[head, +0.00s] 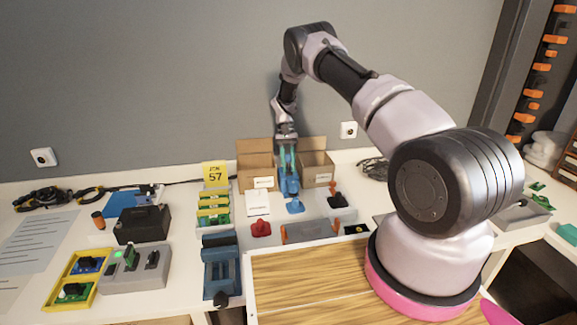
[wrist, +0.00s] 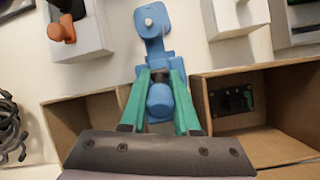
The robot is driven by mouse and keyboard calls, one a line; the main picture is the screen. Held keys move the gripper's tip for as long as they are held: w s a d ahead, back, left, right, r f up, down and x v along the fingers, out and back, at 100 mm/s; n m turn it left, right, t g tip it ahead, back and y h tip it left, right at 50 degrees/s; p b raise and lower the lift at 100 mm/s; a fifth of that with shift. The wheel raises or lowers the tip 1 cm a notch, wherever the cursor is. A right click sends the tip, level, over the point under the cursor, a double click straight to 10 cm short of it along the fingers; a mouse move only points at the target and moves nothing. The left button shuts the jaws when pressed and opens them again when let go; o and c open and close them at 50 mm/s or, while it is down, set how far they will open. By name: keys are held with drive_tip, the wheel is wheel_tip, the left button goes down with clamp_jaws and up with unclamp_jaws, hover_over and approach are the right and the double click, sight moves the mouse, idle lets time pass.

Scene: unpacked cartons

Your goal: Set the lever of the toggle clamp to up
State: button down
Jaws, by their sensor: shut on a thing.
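The toggle clamp (wrist: 152,45) is blue, with a rounded lever handle (wrist: 159,103) and a pad with a white tip at the far end. In the head view the blue clamp (head: 294,207) sits on the table in front of the cartons, its lever (head: 291,185) rising behind the pad. My gripper (wrist: 160,97) has green fingers, one on each side of the lever handle, shut on it. In the head view my gripper (head: 290,168) reaches down between the cartons. The lever's exact angle is hard to tell, and the fingers partly hide it.
Open cartons stand at left (head: 256,158) and right (head: 317,166) of the gripper; the right one holds a dark part in the wrist view. A grey wall is behind.

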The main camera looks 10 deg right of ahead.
sight(289, 158)
drive_tip(key=c, duration=0.6)
unclamp_jaws()
drive_tip(key=shift+c, duration=0.2)
wheel_tip(289, 158, up, 10)
drive_tip(key=shift+r, duration=0.1)
drive_tip(key=s+d+r+t+y, duration=0.15)
drive_tip(key=s+r, duration=0.25)
drive_tip(key=r, duration=0.6)
drive_tip(key=s+d+r+t, duration=0.15)
drive_tip(key=s+r, duration=0.25)
drive_tip(key=r, duration=0.6)
drive_tip(key=s+d+r+t, duration=0.1)
drive_tip(key=s+r+t, duration=0.25)
drive_tip(key=r, duration=0.55)
drive_tip(key=s+d+r+t, duration=0.1)
drive_tip(key=s+r+t, duration=0.2)
drive_tip(key=s, duration=0.9)
drive_tip(key=s+r+t, duration=0.3)
drive_tip(key=s+r, duration=0.1)
drive_tip(key=s, duration=0.9)
drive_tip(key=shift+s+d+m, duration=0.3)
drive_tip(key=shift+d, duration=0.1)
